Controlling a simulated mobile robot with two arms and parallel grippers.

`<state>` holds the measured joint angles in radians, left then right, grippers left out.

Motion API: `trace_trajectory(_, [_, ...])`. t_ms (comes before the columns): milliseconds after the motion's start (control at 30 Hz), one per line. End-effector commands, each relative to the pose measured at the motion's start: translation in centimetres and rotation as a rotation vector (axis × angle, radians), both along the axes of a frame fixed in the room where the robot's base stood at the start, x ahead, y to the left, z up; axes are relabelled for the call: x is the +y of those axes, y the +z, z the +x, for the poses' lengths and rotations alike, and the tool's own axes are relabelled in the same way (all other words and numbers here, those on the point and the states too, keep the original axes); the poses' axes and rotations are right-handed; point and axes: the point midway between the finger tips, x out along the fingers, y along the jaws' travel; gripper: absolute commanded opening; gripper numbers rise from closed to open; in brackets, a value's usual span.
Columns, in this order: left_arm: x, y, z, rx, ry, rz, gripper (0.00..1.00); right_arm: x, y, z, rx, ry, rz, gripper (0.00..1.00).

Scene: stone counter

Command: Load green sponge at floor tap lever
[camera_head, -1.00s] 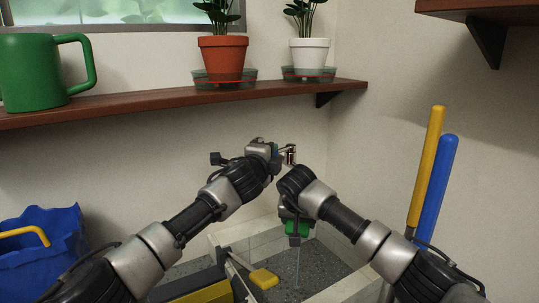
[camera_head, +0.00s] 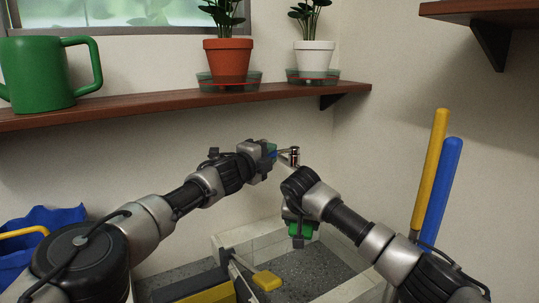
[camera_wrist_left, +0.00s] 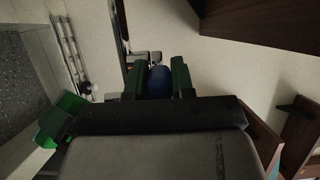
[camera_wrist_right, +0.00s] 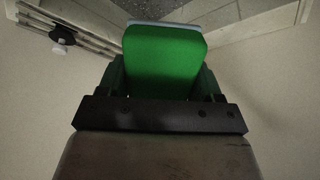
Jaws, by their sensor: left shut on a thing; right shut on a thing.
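The metal tap (camera_head: 295,157) is on the wall above the floor basin. My left gripper (camera_head: 269,150) is at its lever. In the left wrist view its dark green fingers (camera_wrist_left: 158,80) are shut on the blue lever end (camera_wrist_left: 158,82). My right gripper (camera_head: 300,222) is lower, below and right of the tap, pointing down. It is shut on the green sponge (camera_head: 304,231) over the basin. In the right wrist view the sponge (camera_wrist_right: 163,58) stands out between the fingers, with a pale layer along its far edge. The tap's spout is partly hidden by my right wrist.
The low-walled basin (camera_head: 330,249) holds a yellow-headed tool (camera_head: 266,280) across its edge. A yellow pole (camera_head: 430,165) and a blue pole (camera_head: 440,190) lean at right. A wooden shelf (camera_head: 180,107) with pots and a green can (camera_head: 38,75) runs above. A blue bucket (camera_head: 60,215) stands left.

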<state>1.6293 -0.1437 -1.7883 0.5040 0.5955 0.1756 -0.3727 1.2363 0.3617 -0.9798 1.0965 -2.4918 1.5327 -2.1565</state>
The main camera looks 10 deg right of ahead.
Motion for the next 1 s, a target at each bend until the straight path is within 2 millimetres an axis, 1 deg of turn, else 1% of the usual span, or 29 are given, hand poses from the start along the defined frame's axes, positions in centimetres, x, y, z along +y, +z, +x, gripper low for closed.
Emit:
trace_trajectory(33, [-0.26, -0.57, -0.09, 0.006, -0.018, 0.005, 0.0, -0.01, -0.07, 0.0, 0.0, 0.0, 0.0, 0.46])
trace_trajectory(200, [-0.18, -0.37, -0.01, 0.01, -0.049, 0.005, 0.0, -0.01, -0.07, 0.0, 0.0, 0.0, 0.0, 0.46])
trace_trajectory(533, [-0.07, -0.28, 0.03, 0.011, -0.053, 0.005, 0.0, 0.0, -0.05, 0.01, 0.0, 0.0, 0.0, 0.46])
trace_trajectory(567, [-0.07, -0.28, 0.03, 0.01, -0.053, 0.005, 0.25, 0.0, -0.04, 0.0, 0.0, 0.0, 0.0, 0.46])
trace_trajectory(700, [0.0, -0.15, 0.09, 0.009, -0.051, 0.005, 0.46, 0.0, -0.04, 0.0, 0.0, 0.0, 0.0, 0.46])
trace_trajectory(733, [0.03, -0.12, 0.1, 0.008, -0.05, 0.006, 0.49, 0.0, -0.04, 0.0, 0.0, 0.0, 0.0, 0.46])
trace_trajectory(1000, [0.17, 0.04, 0.18, 0.006, -0.047, 0.005, 0.49, 0.0, -0.02, 0.0, 0.0, 0.0, 0.0, 0.46])
